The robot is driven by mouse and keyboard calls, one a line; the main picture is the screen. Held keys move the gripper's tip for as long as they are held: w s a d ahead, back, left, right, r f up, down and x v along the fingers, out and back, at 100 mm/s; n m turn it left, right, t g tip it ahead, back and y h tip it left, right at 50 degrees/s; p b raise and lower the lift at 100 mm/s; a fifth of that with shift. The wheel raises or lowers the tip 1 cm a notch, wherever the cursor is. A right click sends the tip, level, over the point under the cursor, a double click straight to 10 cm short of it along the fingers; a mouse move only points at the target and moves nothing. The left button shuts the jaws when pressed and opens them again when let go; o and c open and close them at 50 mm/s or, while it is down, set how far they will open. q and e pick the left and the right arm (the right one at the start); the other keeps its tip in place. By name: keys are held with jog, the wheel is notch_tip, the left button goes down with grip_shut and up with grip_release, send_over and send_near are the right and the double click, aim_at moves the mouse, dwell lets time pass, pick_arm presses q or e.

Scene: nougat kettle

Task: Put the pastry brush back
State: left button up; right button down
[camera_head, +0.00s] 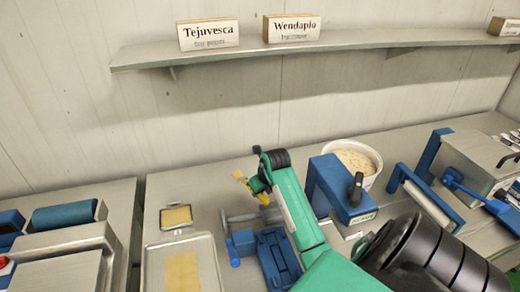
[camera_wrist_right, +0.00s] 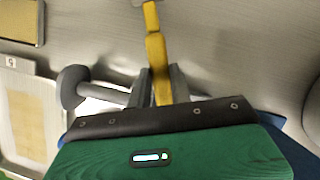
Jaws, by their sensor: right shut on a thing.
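My right gripper (camera_head: 254,186) reaches in from the lower right over the counter, with its fingers closed around the yellow handle of the pastry brush (camera_head: 239,176). In the right wrist view the yellow handle (camera_wrist_right: 155,50) stands out between the two grey fingertips (camera_wrist_right: 161,82) and runs to the top edge, where a greyish part is cut off. The brush appears to be above the counter, though its exact height is unclear. My left gripper is not in view.
A tray (camera_head: 150,270) and a small plate (camera_head: 165,222) lie left of my arm. A blue device (camera_head: 338,190) and a white tub (camera_head: 377,170) stand to its right. A wall shelf (camera_head: 370,40) holds signs reading Tejuvesca (camera_head: 208,34) and Wendaplo (camera_head: 292,28).

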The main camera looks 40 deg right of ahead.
jog(key=shift+a+f, duration=0.1)
jog(key=shift+f, duration=0.2)
jog(key=shift+f+b, duration=0.3)
jog(key=shift+f, duration=0.1)
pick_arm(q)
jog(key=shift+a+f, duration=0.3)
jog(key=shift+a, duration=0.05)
pick_arm(e)
jog(key=c, duration=1.3)
grip_release()
jog(key=shift+r, duration=0.1)
jog(key=shift+o, duration=0.2)
pick_arm(q)
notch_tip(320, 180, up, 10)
jog(key=p, duration=1)
pick_arm(e)
jog(key=v, duration=1.3)
jog(key=shift+w+r, duration=0.15)
jog(key=shift+w, duration=0.1)
